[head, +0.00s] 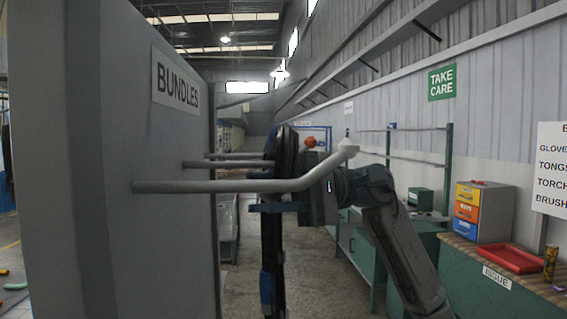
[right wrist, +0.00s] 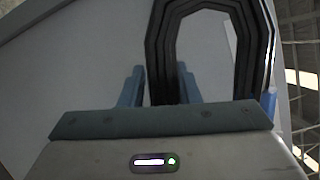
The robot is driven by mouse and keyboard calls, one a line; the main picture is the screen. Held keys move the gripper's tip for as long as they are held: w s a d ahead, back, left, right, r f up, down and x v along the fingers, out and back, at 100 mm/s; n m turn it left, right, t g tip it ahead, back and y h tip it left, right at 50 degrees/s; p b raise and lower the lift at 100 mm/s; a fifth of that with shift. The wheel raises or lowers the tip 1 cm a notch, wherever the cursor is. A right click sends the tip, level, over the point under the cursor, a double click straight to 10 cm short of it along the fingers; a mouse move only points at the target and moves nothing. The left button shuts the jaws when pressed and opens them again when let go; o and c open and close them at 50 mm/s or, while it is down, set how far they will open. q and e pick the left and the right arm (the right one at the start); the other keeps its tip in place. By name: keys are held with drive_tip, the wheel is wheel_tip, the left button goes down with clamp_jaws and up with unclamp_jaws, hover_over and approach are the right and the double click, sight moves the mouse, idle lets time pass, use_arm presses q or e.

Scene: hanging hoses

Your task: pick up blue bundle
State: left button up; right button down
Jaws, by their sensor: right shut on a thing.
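The hose bundle (head: 272,236) is a tall, dark coil hanging edge-on beside the rack panel, with blue bands near its top and lower down. The near peg crosses in front of it; I cannot tell exactly which peg bears it. In the right wrist view the bundle (right wrist: 163,50) shows as black looped strands. My right gripper (head: 272,207) reaches in from the right and is shut on the bundle, its blue fingers on either side of the strands. Part of the gripper is behind the near peg. My left gripper is not in view.
A grey panel (head: 110,200) with a BUNDLES sign (head: 175,80) fills the left. A near peg (head: 230,186) with an upturned end and other pegs (head: 222,164) stick out from it. A green bench (head: 470,275) with a red tray (head: 512,259) stands right.

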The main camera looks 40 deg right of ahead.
drive_tip(key=shift+d+r, duration=0.1)
drive_tip(key=shift+r, duration=0.05)
drive_tip(key=shift+d+r+b, duration=0.35)
drive_tip(key=shift+d+r, duration=0.05)
drive_tip(key=shift+d, duration=0.05)
drive_tip(key=s+d+r+b, duration=0.1)
drive_tip(key=d+r, duration=0.2)
drive_tip(key=d, duration=0.3)
drive_tip(key=s+d+r+b, duration=0.1)
drive_tip(key=d+r+b, duration=0.1)
drive_tip(key=d+r, duration=0.2)
drive_tip(key=v, duration=0.2)
drive_tip(key=shift+d, duration=0.35)
